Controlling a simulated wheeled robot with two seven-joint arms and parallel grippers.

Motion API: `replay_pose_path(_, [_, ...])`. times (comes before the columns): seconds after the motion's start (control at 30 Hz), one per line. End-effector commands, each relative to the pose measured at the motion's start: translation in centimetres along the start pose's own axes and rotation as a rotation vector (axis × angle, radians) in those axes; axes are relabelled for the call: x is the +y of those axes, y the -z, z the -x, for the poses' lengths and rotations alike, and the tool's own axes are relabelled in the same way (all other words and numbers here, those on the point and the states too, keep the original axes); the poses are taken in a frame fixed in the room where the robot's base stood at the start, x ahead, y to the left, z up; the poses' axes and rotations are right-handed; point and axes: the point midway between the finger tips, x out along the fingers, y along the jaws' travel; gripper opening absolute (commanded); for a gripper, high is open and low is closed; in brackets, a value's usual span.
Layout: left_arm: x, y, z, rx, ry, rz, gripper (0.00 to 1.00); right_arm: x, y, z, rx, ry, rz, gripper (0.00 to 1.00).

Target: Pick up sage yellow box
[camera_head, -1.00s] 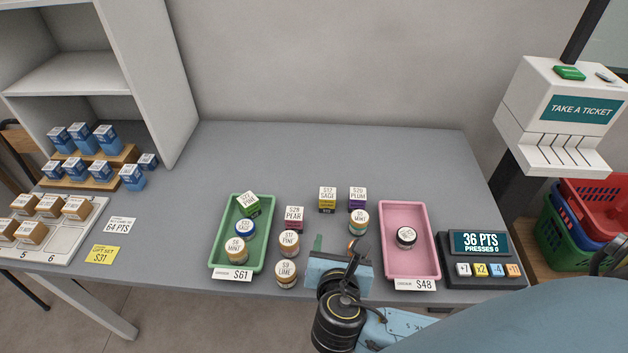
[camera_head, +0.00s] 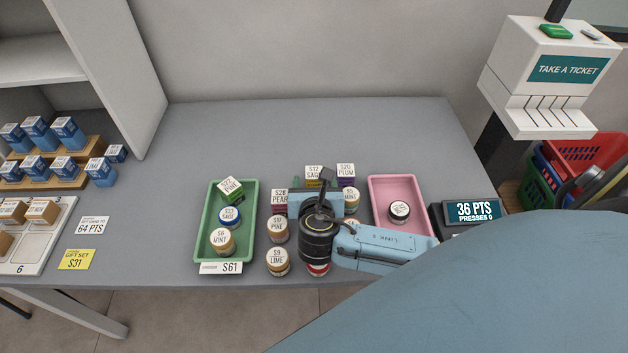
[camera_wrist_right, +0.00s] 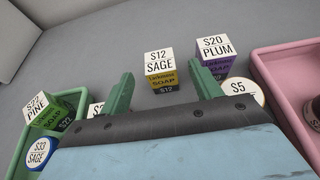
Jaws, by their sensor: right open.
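The sage yellow box (camera_head: 313,173) has a white top marked S12 SAGE and stands on the grey counter behind my right gripper. In the right wrist view the sage box (camera_wrist_right: 161,72) shows its yellow side and black base, ahead of and between the two green fingers. My right gripper (camera_head: 316,183) is open and empty, over the counter just in front of the box; its fingers (camera_wrist_right: 166,88) are apart. In the head view the gripper hides the lower part of the box. My left gripper is not in view.
The purple plum box (camera_head: 346,171) stands close right of the sage box. The pear box (camera_head: 279,196) is at left and the S5 jar (camera_head: 351,199) at right. A green tray (camera_head: 253,212) and pink tray (camera_head: 396,182) flank them. Counter behind is clear.

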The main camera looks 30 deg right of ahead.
Motion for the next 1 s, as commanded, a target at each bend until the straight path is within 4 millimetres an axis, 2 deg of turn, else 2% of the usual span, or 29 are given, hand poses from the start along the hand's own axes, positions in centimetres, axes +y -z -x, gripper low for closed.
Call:
replay_pose_path(0.03, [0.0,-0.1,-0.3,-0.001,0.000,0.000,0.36,0.0,0.1,-0.9,-0.001,0.002,0.001,0.64])
replay_pose_path(0.17, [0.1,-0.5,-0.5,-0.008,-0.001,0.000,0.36,0.0,0.1,-2.1,0.000,0.000,0.001,0.64])
replay_pose_path(0.43, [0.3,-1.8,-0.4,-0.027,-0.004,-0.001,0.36,0.0,0.1,-2.3,0.002,-0.001,0.000,0.62])
replay_pose_path(0.8, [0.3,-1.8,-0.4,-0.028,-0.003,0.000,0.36,0.0,0.1,-2.3,0.002,-0.001,0.000,0.14])
replay_pose_path(1.0, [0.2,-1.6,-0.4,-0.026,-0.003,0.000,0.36,0.0,0.0,-2.2,0.001,-0.001,0.000,0.14])
